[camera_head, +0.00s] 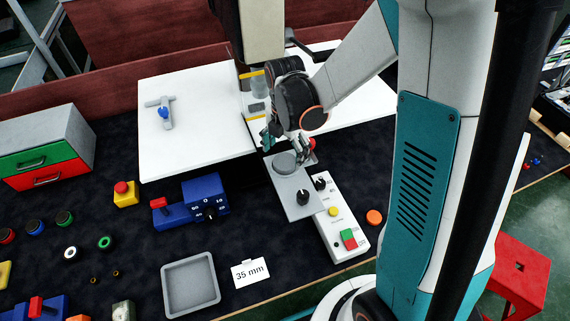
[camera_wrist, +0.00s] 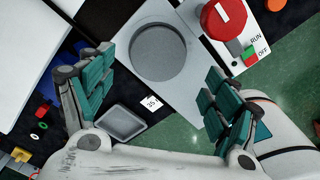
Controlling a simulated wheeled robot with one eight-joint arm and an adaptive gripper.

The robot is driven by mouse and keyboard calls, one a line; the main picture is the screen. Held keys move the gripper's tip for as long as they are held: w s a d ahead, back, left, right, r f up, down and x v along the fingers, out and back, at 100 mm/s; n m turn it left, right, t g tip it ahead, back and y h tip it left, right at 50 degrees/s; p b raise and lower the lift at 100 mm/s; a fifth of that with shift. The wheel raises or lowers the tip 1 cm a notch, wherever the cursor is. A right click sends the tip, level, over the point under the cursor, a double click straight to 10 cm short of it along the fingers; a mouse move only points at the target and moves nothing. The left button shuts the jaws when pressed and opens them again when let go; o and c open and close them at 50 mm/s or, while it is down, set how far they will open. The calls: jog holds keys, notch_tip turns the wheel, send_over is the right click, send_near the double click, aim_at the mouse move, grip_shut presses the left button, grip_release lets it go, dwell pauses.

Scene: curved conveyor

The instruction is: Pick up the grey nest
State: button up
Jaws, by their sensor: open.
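The grey nest appears to be the round, shallow cup shape (camera_head: 285,165) at the far end of a flat grey plate (camera_head: 291,202). In the wrist view the round nest (camera_wrist: 158,52) shows an empty, darker hollow, set in the lighter plate (camera_wrist: 193,103). I cannot tell whether it is separate from the plate. My gripper (camera_head: 285,148) is open above this end of the plate. In the wrist view my gripper (camera_wrist: 155,82) has its teal-padded fingers spread on either side of the nest, apart from it. Nothing is between the fingers.
A grey square tray (camera_head: 190,308) and a "35 mm" card (camera_head: 251,272) lie nearer. A white board (camera_head: 195,140) lies behind.

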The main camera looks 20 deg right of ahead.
aim_at(284, 162)
jog(key=f, duration=0.3)
jog(key=shift+w+a, duration=0.1)
jog(key=shift+w, duration=0.1)
jog(key=shift+f+b, duration=0.35)
jog(key=shift+f, duration=0.1)
jog(key=c, duration=1.2)
jog(key=shift+r, duration=0.15)
